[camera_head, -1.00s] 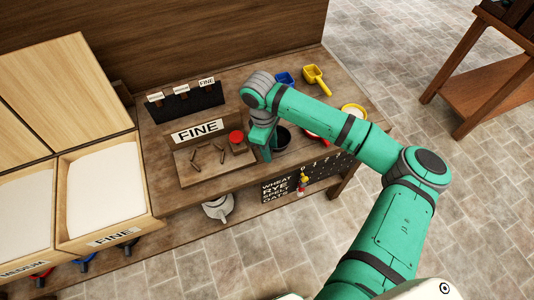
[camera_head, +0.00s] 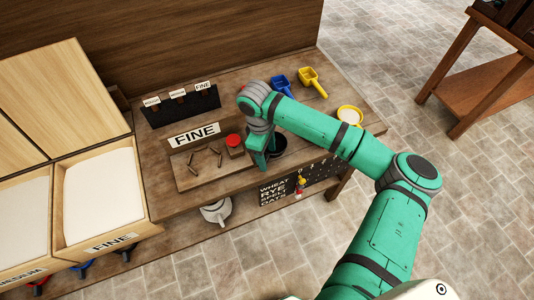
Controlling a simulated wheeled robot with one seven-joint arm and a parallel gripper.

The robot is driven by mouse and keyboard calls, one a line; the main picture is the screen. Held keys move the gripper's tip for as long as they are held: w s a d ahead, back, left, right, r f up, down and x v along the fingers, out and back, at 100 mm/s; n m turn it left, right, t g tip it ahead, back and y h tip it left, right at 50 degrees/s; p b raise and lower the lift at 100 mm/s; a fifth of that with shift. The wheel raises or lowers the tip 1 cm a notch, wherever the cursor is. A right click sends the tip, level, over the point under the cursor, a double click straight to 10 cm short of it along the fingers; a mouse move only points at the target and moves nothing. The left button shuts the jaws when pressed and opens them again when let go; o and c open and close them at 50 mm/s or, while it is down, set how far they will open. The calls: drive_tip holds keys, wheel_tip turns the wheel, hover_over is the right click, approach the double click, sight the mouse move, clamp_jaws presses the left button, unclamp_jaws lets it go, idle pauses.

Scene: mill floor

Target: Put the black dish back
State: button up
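The black dish (camera_head: 280,146) is a dark round vessel on the wooden bench, near its front edge. My arm and gripper cover its upper and left parts. My gripper (camera_head: 261,161) points down at the dish's left side, close to its rim. I cannot tell whether the fingers touch the rim or whether they are open or shut. I also cannot tell whether the dish rests on the bench or is slightly raised.
A wooden tray with a FINE sign (camera_head: 195,134), small brown pieces and a red-topped block (camera_head: 234,142) is left of the gripper. A blue scoop (camera_head: 281,86), yellow scoop (camera_head: 312,79) and yellow-rimmed dish (camera_head: 349,115) are behind. Flour bins (camera_head: 108,240) stand left.

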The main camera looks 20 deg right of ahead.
wheel_tip(320, 180, up, 11)
drive_tip(key=a, duration=0.1)
drive_tip(key=shift+w+f, duration=0.15)
drive_tip(key=shift+w, duration=0.25)
drive_tip(key=shift+w, duration=0.1)
idle(0.3)
